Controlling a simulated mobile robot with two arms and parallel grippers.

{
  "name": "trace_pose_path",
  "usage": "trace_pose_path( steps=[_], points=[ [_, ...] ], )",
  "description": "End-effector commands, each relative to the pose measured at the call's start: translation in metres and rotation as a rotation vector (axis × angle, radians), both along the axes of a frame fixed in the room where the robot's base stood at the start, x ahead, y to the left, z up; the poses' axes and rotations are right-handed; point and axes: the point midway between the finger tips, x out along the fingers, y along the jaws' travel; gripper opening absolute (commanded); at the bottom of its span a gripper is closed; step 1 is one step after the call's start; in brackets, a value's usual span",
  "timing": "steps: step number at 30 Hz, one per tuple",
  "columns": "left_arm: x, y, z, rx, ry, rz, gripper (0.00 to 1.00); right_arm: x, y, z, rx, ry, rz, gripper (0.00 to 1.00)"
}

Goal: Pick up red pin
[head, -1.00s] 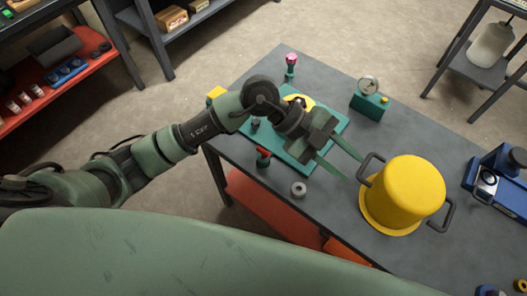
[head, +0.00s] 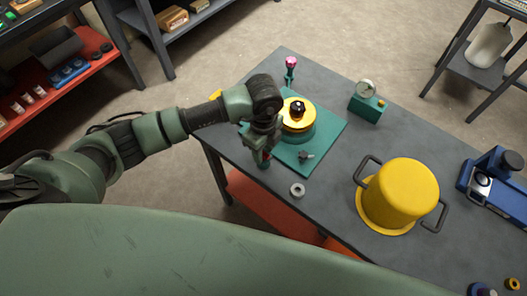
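The red pin (head: 266,156) stands at the near-left edge of the teal board (head: 328,132), mostly hidden by my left gripper. My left gripper (head: 263,161) points down over it, with its fingers at the pin. I cannot tell whether the fingers are closed on it or only around it. My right gripper is not in view.
A yellow-topped round part (head: 297,117) stands on the board beside my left arm. A pink-topped item (head: 290,65), a teal block with a dial (head: 366,105), a grey ring (head: 297,190) and a yellow pot (head: 402,190) stand on the grey table (head: 335,205).

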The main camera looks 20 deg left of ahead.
Motion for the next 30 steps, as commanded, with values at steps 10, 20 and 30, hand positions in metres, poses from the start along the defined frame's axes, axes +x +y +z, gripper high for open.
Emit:
trace_pose_path(
  steps=[10, 20, 30],
  points=[
    [0.000, 0.000, -0.011, -0.001, 0.000, -0.002, 0.36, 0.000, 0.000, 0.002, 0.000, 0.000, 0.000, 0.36],
    [0.000, -0.001, -0.010, -0.002, 0.000, -0.002, 0.00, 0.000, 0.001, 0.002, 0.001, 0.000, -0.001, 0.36],
    [0.001, -0.001, 0.001, -0.002, -0.002, -0.002, 0.00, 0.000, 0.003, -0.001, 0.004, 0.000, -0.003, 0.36]
  ],
)
